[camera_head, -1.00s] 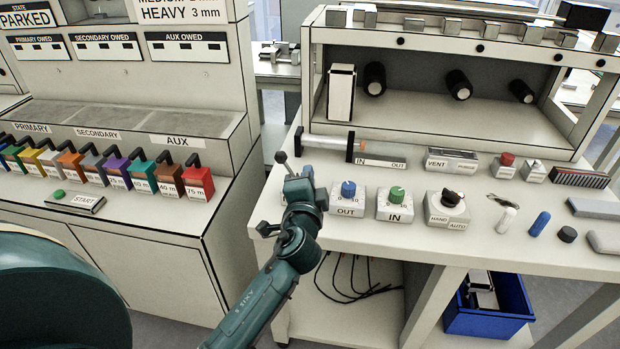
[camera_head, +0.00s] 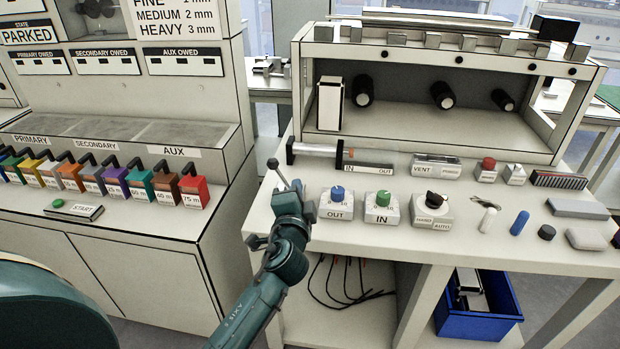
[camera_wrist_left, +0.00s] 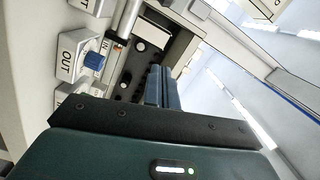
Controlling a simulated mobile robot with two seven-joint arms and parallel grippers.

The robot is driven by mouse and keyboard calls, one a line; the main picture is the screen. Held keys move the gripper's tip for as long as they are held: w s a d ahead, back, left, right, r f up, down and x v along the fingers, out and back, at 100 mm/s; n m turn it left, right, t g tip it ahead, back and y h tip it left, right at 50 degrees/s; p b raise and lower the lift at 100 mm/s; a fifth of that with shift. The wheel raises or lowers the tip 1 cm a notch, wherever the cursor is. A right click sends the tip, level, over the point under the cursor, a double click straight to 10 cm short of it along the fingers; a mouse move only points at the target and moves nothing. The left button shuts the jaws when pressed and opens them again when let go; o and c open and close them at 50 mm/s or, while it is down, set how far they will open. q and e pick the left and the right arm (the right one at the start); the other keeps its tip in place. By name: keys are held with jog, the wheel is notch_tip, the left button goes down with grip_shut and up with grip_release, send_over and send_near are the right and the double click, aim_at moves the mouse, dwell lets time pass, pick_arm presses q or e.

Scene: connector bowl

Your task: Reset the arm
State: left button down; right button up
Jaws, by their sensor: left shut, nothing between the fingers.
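My left arm comes up from the bottom of the head view, with its left gripper (camera_head: 297,187) over the bench's left front corner. It is just left of the OUT dial box (camera_head: 336,205). In the left wrist view the two blue-grey fingers (camera_wrist_left: 160,88) lie together, shut with nothing between them, and point toward the bench shelf. The OUT box shows there too, with its blue knob (camera_wrist_left: 94,62), beside the gripper and apart from it. My right gripper is not in view.
The bench (camera_head: 285,225) holds a syringe-like cylinder (camera_head: 318,150), the IN dial box (camera_head: 383,207), a HAND/AUTO switch (camera_head: 432,211) and small loose parts. A cabinet with coloured handled blocks (camera_head: 193,190) stands left. A blue bin (camera_head: 480,326) sits below.

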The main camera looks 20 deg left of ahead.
pick_arm(q)
jog(key=shift+f, duration=0.1)
jog(key=s+d+f+n+g+h+p, duration=0.1)
jog(key=s+d+f+n+g+h, duration=0.1)
jog(key=s, duration=0.6)
jog(key=s+d+f+n+g+h, duration=0.2)
jog(key=s+d+f, duration=0.4)
jog(key=s+f, duration=0.3)
jog(key=s+d+f+n+g+h+p, duration=0.1)
jog(key=s+d+f+n+g+h, duration=0.1)
jog(key=s, duration=0.6)
notch_tip(320, 180, down, 4)
jog(key=d+n+h, duration=0.1)
jog(key=d+h, duration=0.1)
jog(key=h, duration=0.1)
jog(key=shift+s+n+p, duration=0.15)
jog(key=shift+n+p, duration=0.15)
jog(key=shift+n, duration=0.1)
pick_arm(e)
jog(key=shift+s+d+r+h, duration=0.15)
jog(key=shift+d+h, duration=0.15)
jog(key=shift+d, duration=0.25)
pick_arm(q)
jog(key=shift+r, duration=0.1)
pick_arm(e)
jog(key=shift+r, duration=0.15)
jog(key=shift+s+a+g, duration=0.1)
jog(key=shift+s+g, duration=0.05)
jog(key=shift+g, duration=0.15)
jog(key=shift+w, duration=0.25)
